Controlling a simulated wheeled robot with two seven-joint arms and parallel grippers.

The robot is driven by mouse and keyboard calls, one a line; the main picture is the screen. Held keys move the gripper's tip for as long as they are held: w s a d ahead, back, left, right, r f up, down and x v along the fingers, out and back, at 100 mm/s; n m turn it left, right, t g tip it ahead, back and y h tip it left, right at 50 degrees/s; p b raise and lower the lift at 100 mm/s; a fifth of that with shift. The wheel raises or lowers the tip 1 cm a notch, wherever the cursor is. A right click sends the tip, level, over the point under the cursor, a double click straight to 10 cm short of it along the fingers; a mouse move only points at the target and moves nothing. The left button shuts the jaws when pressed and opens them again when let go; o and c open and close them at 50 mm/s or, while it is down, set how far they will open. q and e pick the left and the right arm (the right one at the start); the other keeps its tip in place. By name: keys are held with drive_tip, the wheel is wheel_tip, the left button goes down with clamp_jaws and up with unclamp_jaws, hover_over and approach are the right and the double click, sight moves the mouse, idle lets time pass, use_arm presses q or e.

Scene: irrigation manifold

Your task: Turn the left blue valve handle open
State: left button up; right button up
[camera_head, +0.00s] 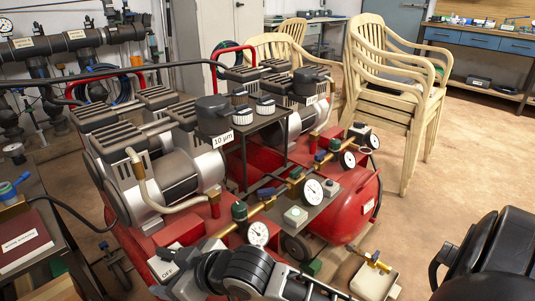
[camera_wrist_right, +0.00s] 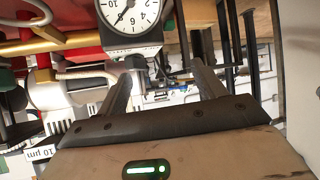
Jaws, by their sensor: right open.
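Another blue-topped brass fitting (camera_head: 375,257) stands lower right, by a pale box. My right gripper (camera_wrist_right: 162,80) is open and empty in the right wrist view, fingers apart. A round white gauge (camera_wrist_right: 129,14) and brass pipe (camera_wrist_right: 38,42) lie beyond it at upper left. No blue handle is clear between the fingers.
Red compressor tanks (camera_head: 345,212) with dark motors fill the middle. White gauges (camera_head: 312,190) and green knobs crowd the brass line. A table with a red-brown panel (camera_head: 24,243) stands at left. Stacked chairs (camera_head: 398,85) stand behind; open floor (camera_head: 470,165) lies at right.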

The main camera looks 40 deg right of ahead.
drive_tip(key=s+d+f+m+g+h+p, duration=0.1)
drive_tip(key=s+d+m+g+h+p, duration=0.15)
drive_tip(key=d+g+p, duration=0.35)
use_arm(q)
drive_tip(key=s+a+f+n+g+y+p, duration=0.2)
drive_tip(key=s+a+g+y+p, duration=0.15)
drive_tip(key=s+g, duration=0.35)
use_arm(e)
wheel_tip(320, 180, up, 14)
drive_tip(key=m+g+h+b, duration=0.15)
drive_tip(key=m+g, duration=0.25)
drive_tip(key=m, duration=0.4)
hover_over(266, 190)
drive_tip(key=shift+h, duration=0.3)
wheel_tip(266, 190, down, 14)
drive_tip(key=b, duration=0.3)
drive_tip(key=shift+r+b, duration=0.1)
drive_tip(key=shift+b, duration=0.3)
drive_tip(key=shift+f+n, duration=0.25)
drive_tip(key=shift+f, duration=0.45)
use_arm(q)
drive_tip(key=w+d+f+t+h, duration=0.1)
drive_tip(key=d+f+t+h, duration=0.2)
drive_tip(key=d+f, duration=0.2)
drive_tip(key=shift+w+f, duration=0.25)
drive_tip(key=shift+f, duration=0.5)
drive_tip(key=shift+d, duration=0.1)
drive_tip(key=shift+r, duration=0.1)
use_arm(e)
drive_tip(key=c, duration=1)
